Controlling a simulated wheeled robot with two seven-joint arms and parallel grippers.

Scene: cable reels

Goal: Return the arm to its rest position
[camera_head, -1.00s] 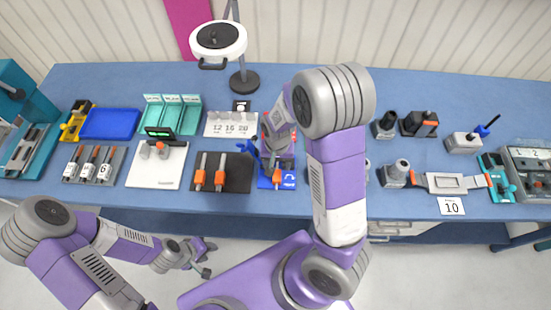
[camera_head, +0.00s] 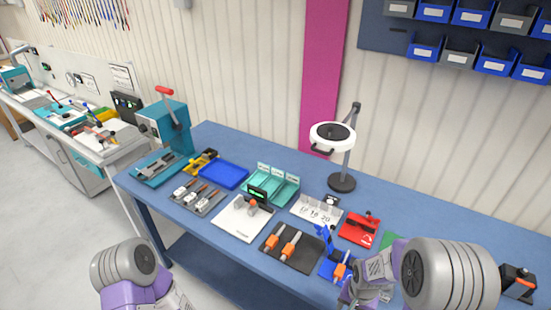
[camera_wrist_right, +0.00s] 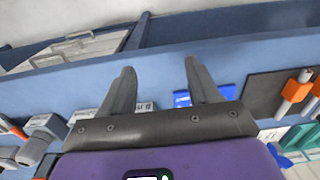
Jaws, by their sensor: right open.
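My right arm (camera_head: 450,275) shows at the lower right of the head view, in front of the bench's front part. My right gripper (camera_wrist_right: 160,68) is open in the right wrist view, with two dark fingers apart and nothing between them. Its fingers show against the blue bench (camera_wrist_right: 235,50) and a blue pad (camera_wrist_right: 205,96). In the head view, the gripper's fingers cannot be made out clearly. My left arm (camera_head: 125,275) shows at the lower left of the head view, off the bench's front; its gripper is out of frame.
On the bench stand a lamp (camera_head: 342,182), a red fixture (camera_head: 359,229), a blue tray (camera_head: 223,174), teal bins (camera_head: 270,184), a white scale plate (camera_head: 242,218) and a dark mat with orange-handled tools (camera_head: 290,246). A teal press (camera_head: 165,125) stands at the far left end. Floor is free at left.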

